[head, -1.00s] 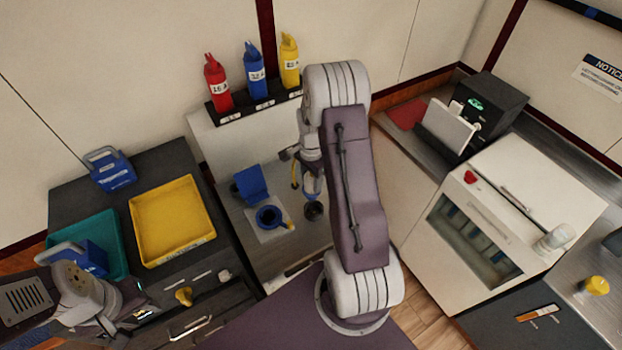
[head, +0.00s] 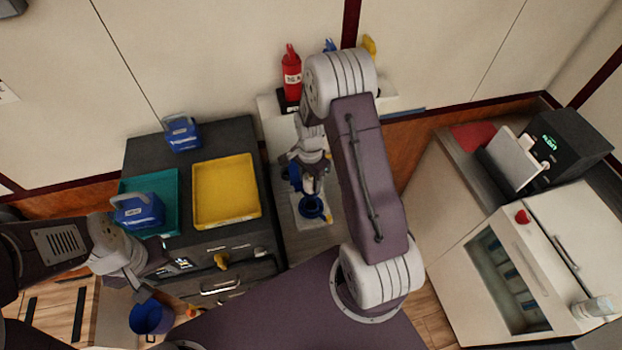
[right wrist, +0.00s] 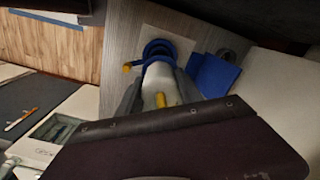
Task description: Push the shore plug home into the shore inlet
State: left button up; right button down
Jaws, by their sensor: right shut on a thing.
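The shore inlet (head: 312,207) is a blue ring on a pale plate on the grey panel. It also shows in the right wrist view (right wrist: 154,45), with a yellow tab at its side and its blue lid (right wrist: 215,75) swung open. My right gripper (head: 312,186) is shut on the pale shore plug (right wrist: 160,78), which has a yellow mark. The plug's far end is at the blue ring and lines up with it; how deep it sits is hidden. My left gripper (head: 148,284) is in front of the drawer unit, away from the inlet; its jaw opening is unclear.
A yellow tray (head: 198,218) and a teal tray (head: 172,187) lie on the dark cabinet at left. A blue lockbox (head: 138,209) sits in the teal tray. A dark round socket (right wrist: 228,54) is beside the inlet. A blue cup (head: 152,316) stands below my left gripper.

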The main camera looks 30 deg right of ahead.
aim_at(311, 190)
jog(key=shift+f+b, duration=1.9)
jog(key=shift+f, duration=0.85)
jog(key=shift+f+b, duration=1.55)
jog(key=shift+f, duration=0.7)
jog(key=c, duration=0.7)
grip_release()
jog(key=shift+s, duration=0.1)
notch_tip(311, 190, up, 9)
jog(key=shift+r+b, duration=0.1)
jog(key=shift+b, duration=0.85)
